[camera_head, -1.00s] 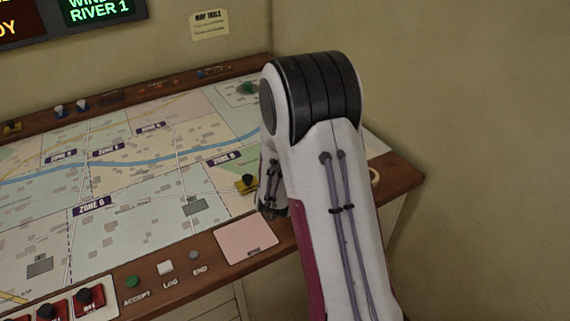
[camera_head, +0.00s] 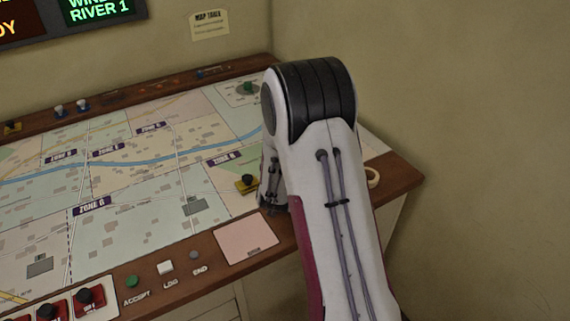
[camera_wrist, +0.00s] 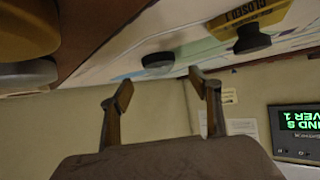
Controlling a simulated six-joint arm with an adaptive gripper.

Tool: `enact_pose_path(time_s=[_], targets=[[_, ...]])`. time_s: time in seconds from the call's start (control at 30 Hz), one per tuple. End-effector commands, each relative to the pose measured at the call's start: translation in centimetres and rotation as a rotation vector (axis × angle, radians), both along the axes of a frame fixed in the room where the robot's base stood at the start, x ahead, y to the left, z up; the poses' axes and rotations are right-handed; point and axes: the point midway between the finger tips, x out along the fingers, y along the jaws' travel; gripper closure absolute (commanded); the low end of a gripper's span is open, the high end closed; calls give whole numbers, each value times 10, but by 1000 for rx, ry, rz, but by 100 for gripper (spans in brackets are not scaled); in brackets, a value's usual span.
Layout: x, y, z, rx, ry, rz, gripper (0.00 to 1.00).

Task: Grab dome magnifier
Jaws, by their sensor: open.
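I cannot clearly pick out a dome magnifier in either view; my arm hides part of the console's right end. In the wrist view, a large tan rounded thing (camera_wrist: 25,25) and a grey one (camera_wrist: 28,72) are cut off at the left edge, and I cannot tell what they are. My gripper (camera_wrist: 162,88) is open, with nothing between its fingertips. In the head view it is hidden behind my arm.
A yellow marker with a black knob (camera_head: 246,182) stands on the map; a yellow "CLOSED" marker shows in the wrist view (camera_wrist: 250,37). A dark round piece (camera_wrist: 158,60) is near the fingertips. A cream ring (camera_head: 374,178) lies by the console's right edge. A pink card (camera_head: 245,240) lies in front.

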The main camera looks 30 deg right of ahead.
Motion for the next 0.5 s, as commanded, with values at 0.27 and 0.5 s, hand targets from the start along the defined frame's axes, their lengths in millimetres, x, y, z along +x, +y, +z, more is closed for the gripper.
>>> enact_pose_path(time_s=[0.27, 0.5], targets=[[5, -4, -5, 0, 1, -1, 37], [20, -14, -17, 0, 1, -1, 37]])
